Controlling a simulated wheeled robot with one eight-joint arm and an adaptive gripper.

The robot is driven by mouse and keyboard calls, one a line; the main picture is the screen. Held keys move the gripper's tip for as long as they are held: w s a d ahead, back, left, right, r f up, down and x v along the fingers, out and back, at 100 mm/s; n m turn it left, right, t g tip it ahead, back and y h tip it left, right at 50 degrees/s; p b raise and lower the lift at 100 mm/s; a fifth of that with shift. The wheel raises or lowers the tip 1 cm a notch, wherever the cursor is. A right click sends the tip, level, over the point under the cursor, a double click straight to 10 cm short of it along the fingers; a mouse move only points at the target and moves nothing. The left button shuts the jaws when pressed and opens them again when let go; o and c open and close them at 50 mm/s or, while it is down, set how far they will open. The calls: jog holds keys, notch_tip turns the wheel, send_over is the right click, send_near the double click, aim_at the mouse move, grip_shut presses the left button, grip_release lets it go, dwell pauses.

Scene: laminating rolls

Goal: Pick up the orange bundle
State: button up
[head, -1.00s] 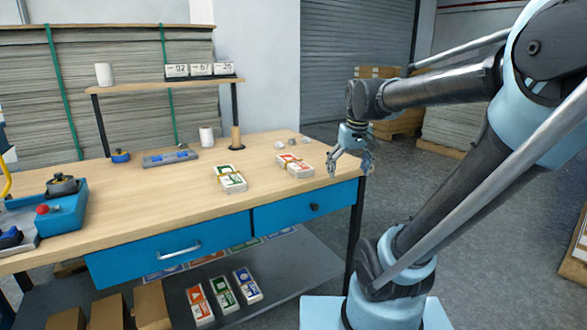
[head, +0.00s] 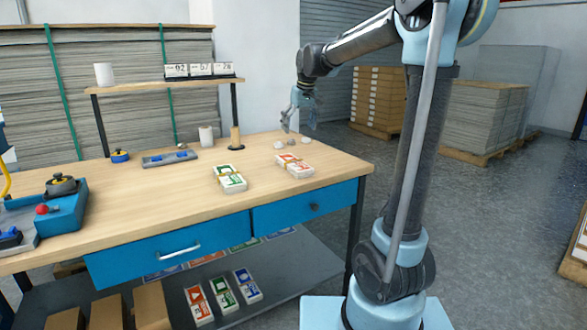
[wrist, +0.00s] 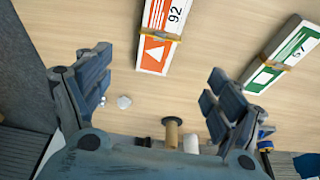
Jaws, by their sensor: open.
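The orange bundle (head: 294,165) lies flat on the right part of the wooden tabletop, a white and orange stack with a band around it. In the wrist view the orange bundle (wrist: 157,35) shows at the top middle, marked 92 with a white triangle; its top end is cut off. My gripper (head: 300,122) is above the back right of the table, beyond the bundle and apart from it. In the wrist view my gripper (wrist: 157,85) is open and empty, its fingers spread wide. Another orange bundle (head: 198,304) lies on the lower shelf.
A green bundle (head: 229,179) lies left of the orange one on the tabletop. Small pale lumps (head: 285,143) lie near my gripper.

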send_over(294, 162)
jog(key=s, duration=0.1)
jog(key=f, duration=1)
jog(key=shift+d+f, duration=0.1)
jog(key=shift+d, duration=0.15)
jog(key=shift+x, duration=2.9)
jog(key=shift+s+d+f, duration=0.1)
jog(key=shift+s+d, duration=0.1)
jog(key=shift+c, duration=0.2)
jog(key=c, duration=1.3)
